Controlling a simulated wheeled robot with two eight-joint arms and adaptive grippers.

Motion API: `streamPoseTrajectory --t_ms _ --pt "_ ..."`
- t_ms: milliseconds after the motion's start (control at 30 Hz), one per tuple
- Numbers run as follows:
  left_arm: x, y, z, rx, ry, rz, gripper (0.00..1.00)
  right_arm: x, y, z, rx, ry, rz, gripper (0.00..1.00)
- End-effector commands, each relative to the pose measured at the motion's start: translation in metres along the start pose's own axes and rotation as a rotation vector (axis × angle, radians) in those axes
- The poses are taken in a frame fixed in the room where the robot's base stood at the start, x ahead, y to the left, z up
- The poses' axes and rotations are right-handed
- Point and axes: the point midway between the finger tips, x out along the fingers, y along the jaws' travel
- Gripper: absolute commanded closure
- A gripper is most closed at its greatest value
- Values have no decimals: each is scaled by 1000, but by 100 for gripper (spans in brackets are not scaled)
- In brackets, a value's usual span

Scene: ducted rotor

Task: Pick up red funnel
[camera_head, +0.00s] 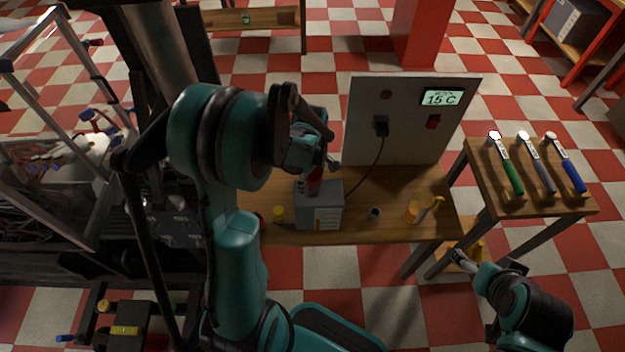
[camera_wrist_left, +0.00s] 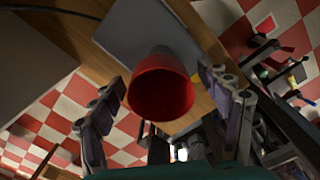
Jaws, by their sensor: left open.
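The red funnel (camera_head: 314,184) stands on top of a grey box (camera_head: 322,217) on the wooden table, partly hidden by my left gripper. In the left wrist view the funnel (camera_wrist_left: 160,92) shows its wide round mouth toward the camera, between the two fingers. My left gripper (camera_head: 317,163) is open just above the funnel. In the left wrist view its fingers (camera_wrist_left: 162,84) stand on either side of the funnel, with a gap visible on both sides. My right gripper (camera_head: 462,259) is low at the right, away from the funnel; its jaws are too small to judge.
A panel (camera_head: 405,105) with a "15 C" display and a plugged cable stands behind the box.

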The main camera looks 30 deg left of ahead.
Motion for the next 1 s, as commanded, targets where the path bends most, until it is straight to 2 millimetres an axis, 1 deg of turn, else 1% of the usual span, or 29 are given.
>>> streamPoseTrajectory --t_ms 67,100,167,200,267,300,367,400,667,767,867,967,1000 --pt "-1 0 0 0 0 0 23 -1 0 -1 0 0 0 16" --pt "-1 0 0 0 0 0 29 -1 0 -1 0 0 0 16" --pt "-1 0 0 0 0 0 45 -1 0 -1 0 0 0 16" --pt "-1 0 0 0 0 0 55 -1 0 -1 0 0 0 16" --pt "-1 0 0 0 0 0 71 -1 0 -1 0 0 0 16" --pt "-1 0 0 0 0 0 77 -1 0 -1 0 0 0 16" --pt "-1 0 0 1 0 0 77 -1 0 -1 0 0 0 16" --pt "-1 0 0 1 0 0 82 -1 0 -1 0 0 0 16" --pt "-4 0 0 1 0 0 82 -2 0 -2 0 0 0 16" --pt "-12 0 0 1 0 0 82 -5 0 -4 0 0 0 16" --pt "-25 0 0 1 0 0 82 -10 0 -8 0 0 0 16" --pt "-44 0 0 1 0 0 82 -17 0 -12 0 0 0 16" --pt "-49 0 4 3 0 0 82 -19 0 -14 0 0 0 16"
